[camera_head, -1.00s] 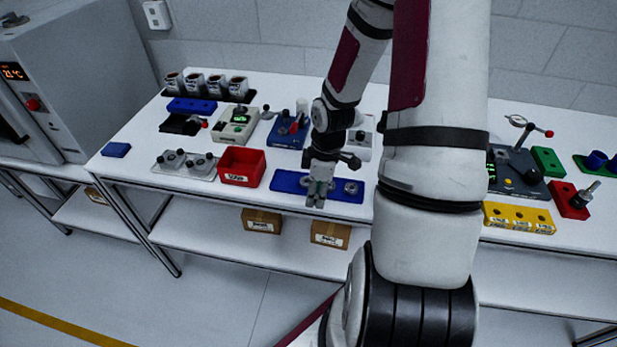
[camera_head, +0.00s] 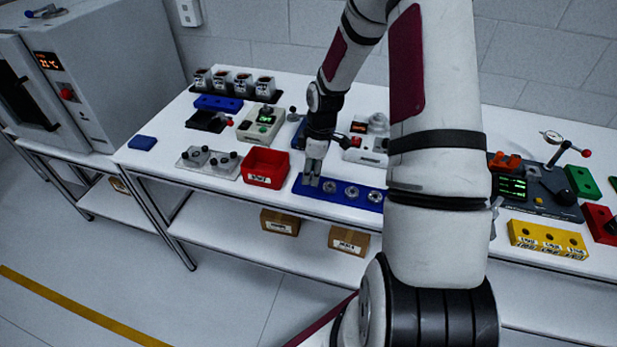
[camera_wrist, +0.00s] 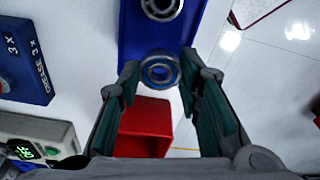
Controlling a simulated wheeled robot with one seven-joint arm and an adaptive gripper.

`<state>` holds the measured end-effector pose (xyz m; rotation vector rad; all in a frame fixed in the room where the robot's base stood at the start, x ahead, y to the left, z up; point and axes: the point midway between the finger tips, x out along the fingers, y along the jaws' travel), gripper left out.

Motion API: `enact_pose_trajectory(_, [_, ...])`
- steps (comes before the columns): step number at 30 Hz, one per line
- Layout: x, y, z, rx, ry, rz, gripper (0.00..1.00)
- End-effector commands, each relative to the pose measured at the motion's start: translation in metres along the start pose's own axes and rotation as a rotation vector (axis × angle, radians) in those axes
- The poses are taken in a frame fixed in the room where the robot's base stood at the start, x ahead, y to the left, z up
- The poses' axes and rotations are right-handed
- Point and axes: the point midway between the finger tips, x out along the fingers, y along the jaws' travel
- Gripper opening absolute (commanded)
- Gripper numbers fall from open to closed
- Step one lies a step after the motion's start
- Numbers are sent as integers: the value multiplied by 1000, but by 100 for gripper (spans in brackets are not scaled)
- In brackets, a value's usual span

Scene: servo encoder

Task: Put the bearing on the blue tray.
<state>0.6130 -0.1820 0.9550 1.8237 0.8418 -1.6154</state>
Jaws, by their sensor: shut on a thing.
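The long blue tray (camera_head: 308,192) lies along the front edge of the white table; its end also shows in the wrist view (camera_wrist: 132,35). Several silver ring bearings are in view, with a row of them (camera_head: 351,191) on the tray. My gripper (camera_head: 312,182) points down over the tray's left end. In the wrist view my gripper (camera_wrist: 160,78) is shut on a bearing (camera_wrist: 160,70), held between the fingertips over the tray's end. Another bearing (camera_wrist: 162,6) lies on the tray beyond it. I cannot tell whether the held bearing touches the tray.
A red bin (camera_head: 266,168) stands just left of the tray, close to my gripper. A grey fixture plate (camera_head: 208,164) is further left. Devices, including a green-display unit (camera_head: 262,122), stand behind. A yellow block (camera_head: 548,239) is at the right. The table's front edge is close.

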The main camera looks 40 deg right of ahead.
Motion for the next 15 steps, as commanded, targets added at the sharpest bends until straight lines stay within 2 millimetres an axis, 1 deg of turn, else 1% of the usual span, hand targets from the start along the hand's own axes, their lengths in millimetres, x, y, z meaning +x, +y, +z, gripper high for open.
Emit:
enact_pose_trajectory(5, [3, 9, -9, -1, 0, -1, 0])
enact_pose_trajectory(10, [25, 8, -6, 0, -2, -5, 0])
enact_pose_trajectory(12, [32, 9, -6, 0, -1, -3, 0])
enact_pose_trajectory(15, [37, 10, -5, 0, -1, -1, 0])
